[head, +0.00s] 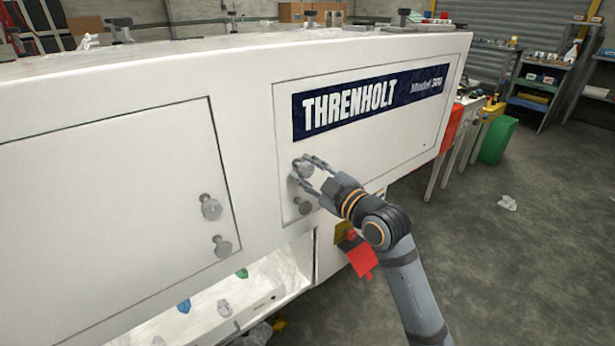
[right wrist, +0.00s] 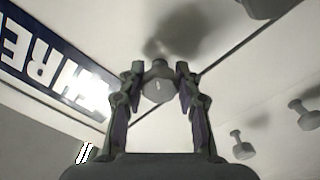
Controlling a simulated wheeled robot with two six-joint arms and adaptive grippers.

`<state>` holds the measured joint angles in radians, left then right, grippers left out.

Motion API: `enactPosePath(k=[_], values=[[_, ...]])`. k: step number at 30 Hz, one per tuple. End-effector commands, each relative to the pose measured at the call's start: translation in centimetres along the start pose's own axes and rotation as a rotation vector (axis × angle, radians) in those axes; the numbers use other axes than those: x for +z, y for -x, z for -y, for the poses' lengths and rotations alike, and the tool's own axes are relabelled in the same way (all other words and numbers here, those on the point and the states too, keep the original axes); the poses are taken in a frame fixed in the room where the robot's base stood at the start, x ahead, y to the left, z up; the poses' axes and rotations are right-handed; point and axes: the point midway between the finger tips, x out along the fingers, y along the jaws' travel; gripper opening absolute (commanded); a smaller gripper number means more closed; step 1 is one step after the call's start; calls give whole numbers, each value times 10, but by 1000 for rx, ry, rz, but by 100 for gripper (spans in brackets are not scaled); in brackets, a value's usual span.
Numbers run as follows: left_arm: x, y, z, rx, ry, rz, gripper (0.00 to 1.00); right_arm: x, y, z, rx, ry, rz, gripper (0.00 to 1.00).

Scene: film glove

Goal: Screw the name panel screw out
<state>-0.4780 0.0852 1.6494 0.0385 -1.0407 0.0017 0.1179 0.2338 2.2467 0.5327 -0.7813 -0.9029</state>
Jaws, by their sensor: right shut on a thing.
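The name panel (head: 380,133) is a white panel with a dark blue THRENHOLT strip (head: 372,100) on the machine's front. The upper of two grey screws (head: 304,168) sits at its lower left corner. My right gripper (head: 308,167) has its fingers on either side of this screw's head. In the right wrist view the round screw head (right wrist: 158,88) is between the two fingertips of the gripper (right wrist: 159,74). A second grey screw (head: 303,206) is just below, close under the gripper. My left gripper is not in view.
A panel at left (head: 110,215) carries two more grey knob screws (head: 210,207). Below is an open bay (head: 235,305) with small coloured items. Floor at the right is mostly clear.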

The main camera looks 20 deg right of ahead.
Motion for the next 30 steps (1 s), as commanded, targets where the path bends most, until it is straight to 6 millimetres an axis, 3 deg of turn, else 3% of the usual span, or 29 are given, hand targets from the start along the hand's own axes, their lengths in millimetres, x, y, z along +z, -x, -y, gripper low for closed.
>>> enactPosePath(k=[15, 30], values=[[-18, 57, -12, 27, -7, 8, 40, 0, 0, -2, 3, 433, -2, 2], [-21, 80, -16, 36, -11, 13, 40, -2, 0, -4, 5, 602, -1, 2]])
